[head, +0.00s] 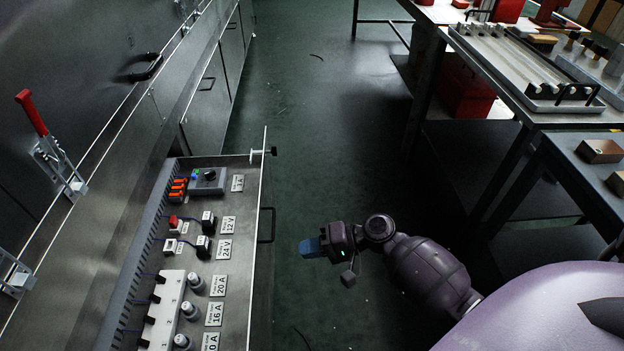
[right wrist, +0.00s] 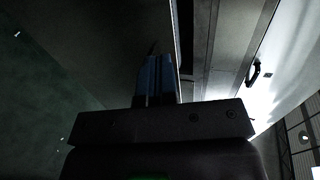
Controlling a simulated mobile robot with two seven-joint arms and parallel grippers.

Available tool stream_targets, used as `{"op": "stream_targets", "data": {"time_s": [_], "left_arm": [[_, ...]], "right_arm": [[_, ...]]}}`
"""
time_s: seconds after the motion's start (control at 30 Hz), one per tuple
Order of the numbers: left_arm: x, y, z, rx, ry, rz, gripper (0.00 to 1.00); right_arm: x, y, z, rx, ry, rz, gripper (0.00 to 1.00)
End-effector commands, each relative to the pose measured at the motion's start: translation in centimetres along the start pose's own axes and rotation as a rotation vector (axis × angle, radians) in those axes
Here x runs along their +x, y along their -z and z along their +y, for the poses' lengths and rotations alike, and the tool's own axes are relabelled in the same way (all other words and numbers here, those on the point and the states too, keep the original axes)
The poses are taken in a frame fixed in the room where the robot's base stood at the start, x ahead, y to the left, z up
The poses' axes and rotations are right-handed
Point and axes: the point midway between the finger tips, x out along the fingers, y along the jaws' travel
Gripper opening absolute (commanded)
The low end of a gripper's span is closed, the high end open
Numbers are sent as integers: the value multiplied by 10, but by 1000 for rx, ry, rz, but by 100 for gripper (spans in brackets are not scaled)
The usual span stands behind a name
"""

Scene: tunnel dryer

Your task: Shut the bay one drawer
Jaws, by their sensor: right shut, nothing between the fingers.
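The open drawer (head: 232,300) stands pulled out from the grey cabinet on the left of the head view. It holds fuses, switches and sockets with labels such as 24 V and 16 A. A black bar handle (head: 267,225) is on its outer front face. My right gripper (head: 308,248), with blue fingers, is shut and empty to the right of the handle, with a gap between them. In the right wrist view the blue fingers (right wrist: 156,78) are together and point toward a dark panel. I cannot tell there which panel it is. My left gripper is not in view.
A red-handled toggle clamp (head: 32,113) and a black handle (head: 147,68) are on the cabinet top. A workbench (head: 480,60) with trays stands at the right. The green floor between is clear.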

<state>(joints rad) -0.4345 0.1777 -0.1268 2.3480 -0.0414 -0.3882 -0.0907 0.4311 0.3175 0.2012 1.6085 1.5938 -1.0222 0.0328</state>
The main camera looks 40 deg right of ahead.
Motion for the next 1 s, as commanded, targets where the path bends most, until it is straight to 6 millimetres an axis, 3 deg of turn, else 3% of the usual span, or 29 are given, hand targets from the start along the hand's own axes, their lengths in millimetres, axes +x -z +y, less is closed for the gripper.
{"op": "stream_targets", "data": {"time_s": [0.3, 0.5, 0.7, 1.0], "left_arm": [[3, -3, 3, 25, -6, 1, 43], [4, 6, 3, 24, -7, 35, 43], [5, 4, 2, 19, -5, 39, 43], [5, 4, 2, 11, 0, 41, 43]], "right_arm": [[58, -2, 4, 5, -2, -3, 0], [85, -1, -5, 1, -2, -1, 0], [98, -1, -10, 1, -2, 0, 0], [100, 0, -11, 0, -3, 1, 0]]}}
